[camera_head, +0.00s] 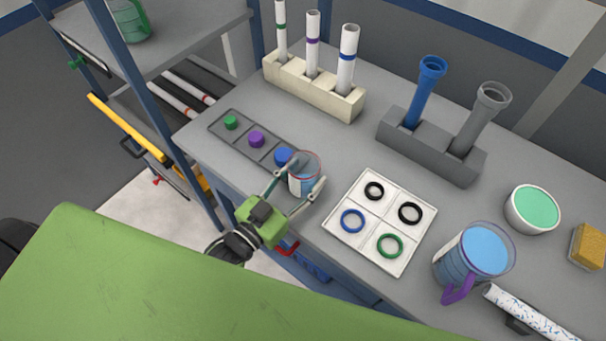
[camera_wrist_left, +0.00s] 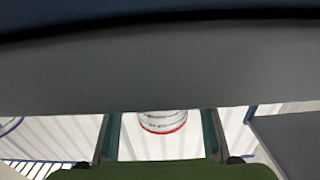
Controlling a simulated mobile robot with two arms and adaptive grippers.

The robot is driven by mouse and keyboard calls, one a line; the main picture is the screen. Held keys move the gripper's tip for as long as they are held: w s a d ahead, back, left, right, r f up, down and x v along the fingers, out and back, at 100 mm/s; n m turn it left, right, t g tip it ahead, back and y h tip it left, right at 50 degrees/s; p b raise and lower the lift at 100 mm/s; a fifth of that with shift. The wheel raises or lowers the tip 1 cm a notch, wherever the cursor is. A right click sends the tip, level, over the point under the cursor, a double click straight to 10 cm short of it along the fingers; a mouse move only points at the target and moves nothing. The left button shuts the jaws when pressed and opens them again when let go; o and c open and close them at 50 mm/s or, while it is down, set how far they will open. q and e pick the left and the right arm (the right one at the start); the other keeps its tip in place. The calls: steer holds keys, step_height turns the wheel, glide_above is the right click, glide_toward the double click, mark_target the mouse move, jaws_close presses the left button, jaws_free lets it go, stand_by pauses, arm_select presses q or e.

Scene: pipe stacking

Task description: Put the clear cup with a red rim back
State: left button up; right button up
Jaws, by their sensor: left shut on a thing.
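The clear cup with a red rim (camera_head: 304,176) is at the front edge of the grey table, by the near end of the long dark tray. It looks upright, with the red rim at the top. My left gripper (camera_head: 295,187) is shut on it, one finger on each side. In the left wrist view, part of the cup (camera_wrist_left: 162,121) with its red rim shows between the two fingers; the rest is hidden. I cannot tell whether the cup touches the table. My right gripper is not in view.
The dark tray (camera_head: 240,140) holds green, purple and blue caps. A white tray of rings (camera_head: 380,220) lies just right of the cup. Behind stand a cream rack (camera_head: 314,87) and a grey rack (camera_head: 430,147) with pipes. A purple-handled jug (camera_head: 474,255) stands at right.

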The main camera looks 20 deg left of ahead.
arm_select(q)
steer(key=shift+f, duration=0.2)
steer(key=o, duration=1.5)
steer(key=shift+c, duration=0.2)
steer(key=shift+r, duration=0.25)
steer(key=shift+r+p, duration=0.35)
steer(key=shift+r, duration=0.15)
steer(key=b+v, duration=0.1)
steer(key=v, duration=1.1)
steer(key=shift+b, duration=0.4)
steer(key=shift+f, duration=0.1)
